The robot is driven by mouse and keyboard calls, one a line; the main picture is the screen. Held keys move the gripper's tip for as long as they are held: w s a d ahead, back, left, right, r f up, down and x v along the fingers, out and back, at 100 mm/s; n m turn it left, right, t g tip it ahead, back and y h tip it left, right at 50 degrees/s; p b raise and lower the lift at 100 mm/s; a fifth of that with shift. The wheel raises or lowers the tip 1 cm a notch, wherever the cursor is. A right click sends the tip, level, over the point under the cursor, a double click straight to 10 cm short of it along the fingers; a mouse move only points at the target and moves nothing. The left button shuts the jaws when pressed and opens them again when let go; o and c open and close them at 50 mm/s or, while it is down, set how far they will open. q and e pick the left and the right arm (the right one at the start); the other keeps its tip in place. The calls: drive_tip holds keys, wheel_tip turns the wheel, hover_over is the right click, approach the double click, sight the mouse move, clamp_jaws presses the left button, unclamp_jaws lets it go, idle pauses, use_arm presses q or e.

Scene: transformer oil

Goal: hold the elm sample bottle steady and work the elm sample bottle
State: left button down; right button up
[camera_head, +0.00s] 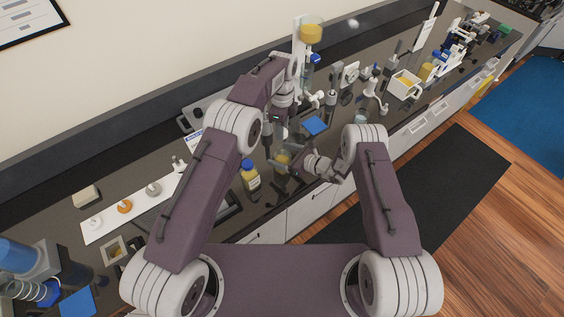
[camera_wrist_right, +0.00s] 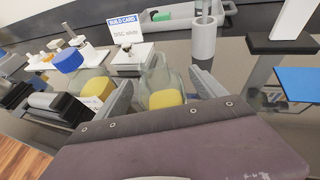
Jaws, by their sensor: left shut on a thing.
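A clear bottle with yellow oil (camera_wrist_right: 164,98) stands between the two fingers of my right gripper (camera_wrist_right: 162,80) in the right wrist view. The fingers stand apart on either side, and I see no cap on it. The same bottle shows in the head view (camera_head: 283,160), by my right gripper (camera_head: 290,168). A second yellow-oil bottle with a blue cap (camera_head: 250,178) stands to its left, also in the right wrist view (camera_wrist_right: 72,62). No name is legible on either. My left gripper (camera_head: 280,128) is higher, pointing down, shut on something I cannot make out.
A white strip with several small knobbed pieces (camera_head: 125,207) lies on the dark bench at left. A build card (camera_wrist_right: 124,28) stands behind the bottles. A blue pad (camera_head: 315,126) lies right of my left gripper. Glassware and stands crowd the back; the bench front edge is close.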

clamp_jaws()
use_arm(q)
hover_over(282, 150)
drive_tip(key=shift+w+f, duration=0.1)
drive_tip(key=shift+f, duration=2.4)
drive_tip(key=shift+f, duration=0.1)
drive_tip(key=shift+f, duration=0.8)
drive_tip(key=shift+f, duration=0.55)
